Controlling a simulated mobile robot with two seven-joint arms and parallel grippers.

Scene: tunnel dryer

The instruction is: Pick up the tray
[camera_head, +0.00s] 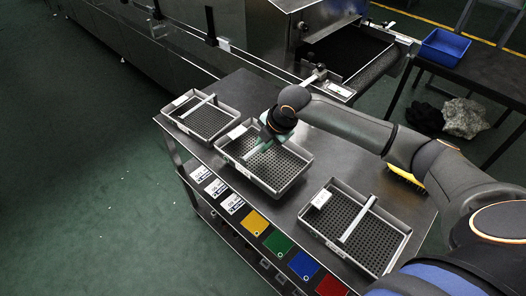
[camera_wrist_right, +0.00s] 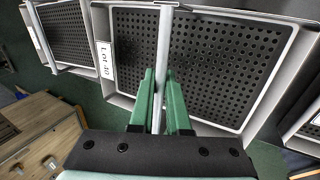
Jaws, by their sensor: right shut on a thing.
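Three grey trays with black perforated floors and a bar handle across each are at the table in the head view: a left tray (camera_head: 203,117), a middle tray (camera_head: 281,168) and a right tray (camera_head: 378,240). My right gripper (camera_head: 258,143) is over the middle tray. In the right wrist view, the green fingers of my right gripper (camera_wrist_right: 160,84) are shut on the bar handle (camera_wrist_right: 164,42) of that tray (camera_wrist_right: 215,62), which carries a "Lot 40" label. I cannot tell whether the tray touches the table. My left gripper is not in view.
The dark table (camera_head: 238,88) has white labels and yellow, green, blue and red cards along its front edge. A dryer with a conveyor (camera_head: 375,70) stands behind. A blue bin (camera_head: 443,47) sits on a side table at right. A yellow object (camera_head: 406,178) lies partly behind my right arm.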

